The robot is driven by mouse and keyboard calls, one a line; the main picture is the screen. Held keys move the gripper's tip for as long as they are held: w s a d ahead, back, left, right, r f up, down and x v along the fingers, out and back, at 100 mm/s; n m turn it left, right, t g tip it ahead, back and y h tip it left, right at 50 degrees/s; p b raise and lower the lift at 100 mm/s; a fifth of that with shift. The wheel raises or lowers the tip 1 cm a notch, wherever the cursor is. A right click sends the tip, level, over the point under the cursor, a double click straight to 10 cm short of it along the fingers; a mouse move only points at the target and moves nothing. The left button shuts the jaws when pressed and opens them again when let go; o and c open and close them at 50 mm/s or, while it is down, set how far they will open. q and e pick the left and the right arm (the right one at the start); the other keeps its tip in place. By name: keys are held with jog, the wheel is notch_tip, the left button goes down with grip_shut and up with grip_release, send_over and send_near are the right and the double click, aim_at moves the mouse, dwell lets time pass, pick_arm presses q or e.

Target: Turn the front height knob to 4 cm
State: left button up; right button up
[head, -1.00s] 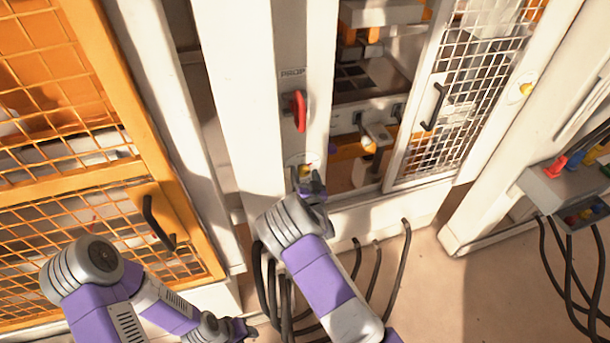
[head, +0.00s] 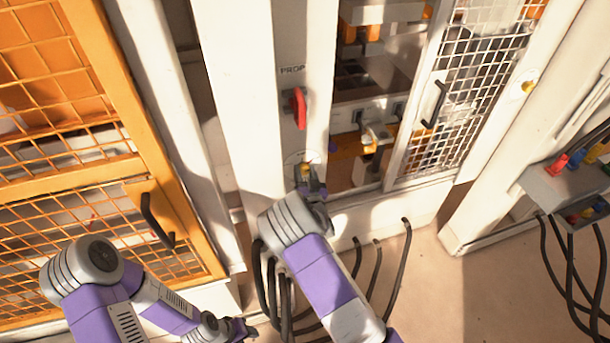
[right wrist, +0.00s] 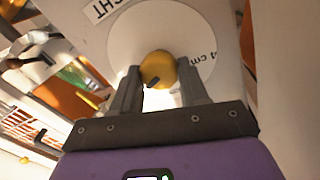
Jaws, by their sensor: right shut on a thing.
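The front height knob is yellow with a dark pointer mark. It shows between my right gripper's fingers in the right wrist view (right wrist: 158,68), and its top shows in the head view (head: 305,168). It sits on a round white dial (right wrist: 128,40) on the white post. Part of a "4 cm" label shows at the dial's right, upside down; the pointer's setting is hard to read. My right gripper (head: 311,184) is shut on the knob, one finger on each side. My left gripper (head: 240,329) is low at the bottom edge, away from the post; its fingers are too small to judge.
A red handle (head: 299,108) marked PROP is above the knob. A mesh door (head: 457,100) with a black handle stands right of the press opening. An orange mesh gate (head: 100,180) is at left. Black cables (head: 375,270) hang below. A button box (head: 566,185) is at far right.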

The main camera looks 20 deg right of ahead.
jog(key=n+b, duration=0.6)
jog(key=n, duration=0.1)
jog(key=shift+f+t, duration=0.25)
jog(key=shift+t, duration=0.15)
jog(key=n+b, duration=0.3)
jog(key=n, duration=0.1)
jog(key=shift+y, duration=0.4)
jog(key=n+b, duration=0.2)
jog(key=n, duration=0.2)
jog(key=n+y+b, duration=0.1)
jog(key=n, duration=0.2)
jog(key=n+b, duration=0.2)
jog(key=n, duration=0.2)
jog(key=shift+y, duration=0.4)
jog(key=n+b, duration=0.2)
jog(key=n, duration=0.1)
jog(key=shift+n, duration=0.4)
jog(key=shift+d+n+y+b, duration=0.1)
jog(key=shift+n+y+b, duration=0.25)
jog(key=shift+n, duration=1.25)
jog(key=o, duration=1.1)
jog(key=shift+c, duration=0.2)
